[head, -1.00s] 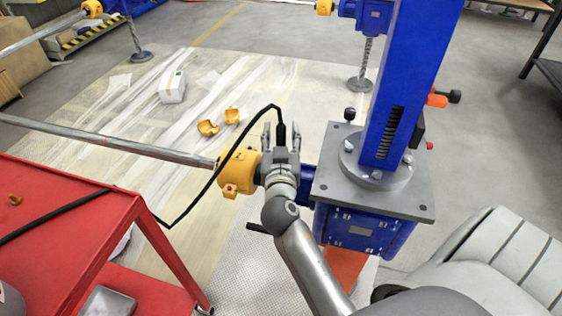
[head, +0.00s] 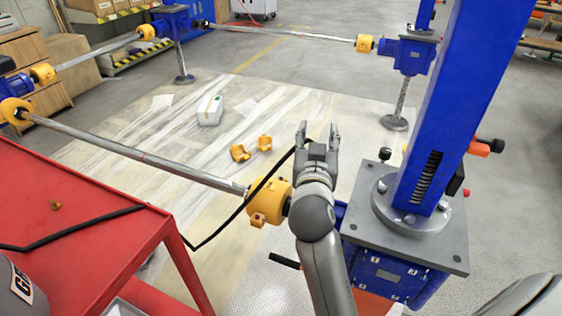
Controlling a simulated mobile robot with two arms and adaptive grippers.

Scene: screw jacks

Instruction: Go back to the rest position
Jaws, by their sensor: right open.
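My right gripper (head: 318,138) is in the middle of the head view, pointing away from me. Its two fingers are apart and nothing shows between them. My left gripper is not in view.
A red table (head: 75,215) stands at the left with a black cable over it. The jack's tall blue column (head: 450,100) rises close to the right of my arm.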

